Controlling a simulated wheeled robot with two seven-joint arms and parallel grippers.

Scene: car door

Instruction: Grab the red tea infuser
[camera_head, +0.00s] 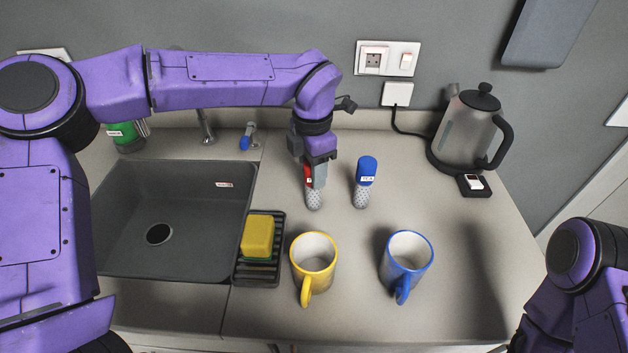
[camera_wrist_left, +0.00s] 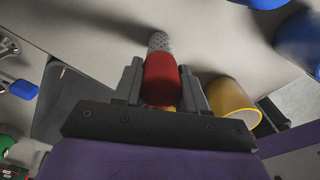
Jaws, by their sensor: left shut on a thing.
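The red tea infuser (camera_head: 314,197) has a red top and a speckled grey lower part. In the head view it stands upright, or nearly so, on the counter, left of the blue tea infuser (camera_head: 365,180); whether it touches the counter is unclear. My left gripper (camera_head: 316,178) comes down from above and is shut on its red top. In the left wrist view the red top (camera_wrist_left: 162,80) sits between the two fingers (camera_wrist_left: 160,85). My right arm shows at the lower right of the head view, but its gripper is out of the picture.
A yellow mug (camera_head: 312,262) and a blue mug (camera_head: 407,262) stand in front. A sponge (camera_head: 258,236) on a black rack (camera_head: 262,272) sits beside the sink (camera_head: 120,262). A kettle (camera_head: 468,128) stands at the back right.

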